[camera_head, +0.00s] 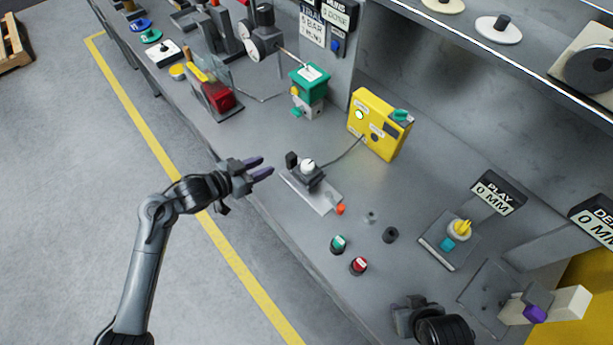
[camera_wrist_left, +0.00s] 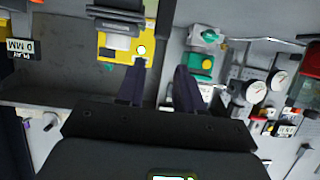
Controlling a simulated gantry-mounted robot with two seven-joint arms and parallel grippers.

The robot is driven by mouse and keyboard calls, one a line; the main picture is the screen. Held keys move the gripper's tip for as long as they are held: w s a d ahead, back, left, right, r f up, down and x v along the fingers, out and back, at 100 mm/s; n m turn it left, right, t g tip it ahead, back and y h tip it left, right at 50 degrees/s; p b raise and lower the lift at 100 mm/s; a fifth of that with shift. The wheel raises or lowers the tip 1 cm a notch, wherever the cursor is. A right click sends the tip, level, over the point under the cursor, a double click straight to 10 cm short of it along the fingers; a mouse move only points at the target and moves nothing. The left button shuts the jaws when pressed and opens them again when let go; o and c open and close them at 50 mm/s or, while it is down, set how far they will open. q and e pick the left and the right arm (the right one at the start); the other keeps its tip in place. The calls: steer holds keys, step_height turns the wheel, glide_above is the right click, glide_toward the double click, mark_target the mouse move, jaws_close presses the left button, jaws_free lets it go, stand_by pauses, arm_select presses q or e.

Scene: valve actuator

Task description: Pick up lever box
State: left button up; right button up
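I cannot tell for sure which object the lever box is. One candidate is a small dark grey unit (camera_head: 308,172) with a white round top and a black block, on a light plate and cabled to a yellow box. The yellow box (camera_head: 378,124), with a lit round button and a green knob, also shows in the left wrist view (camera_wrist_left: 125,47). My left gripper (camera_head: 262,170) is just left of the small unit, at the bench's edge, with its fingers apart and nothing between them. My right gripper (camera_head: 405,316) is partly seen at the bottom; its fingertips cannot be made out.
A green button (camera_head: 338,243) and a red button (camera_head: 359,265) stand on the bench in front. A green-topped valve unit (camera_head: 310,84) stands behind. A sign reading PLAY 0 MM (camera_head: 497,194) is at right. The floor beside the bench is clear.

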mark_target(291, 155)
arm_select(q)
steer(key=shift+f+x, duration=0.15)
steer(key=shift+x, duration=2.45)
steer(key=shift+f+x, duration=0.15)
steer(key=shift+x, duration=2.45)
steer(key=shift+s+a, duration=0.1)
steer(key=shift+a, duration=0.05)
jaws_close()
steer(key=shift+r, duration=0.1)
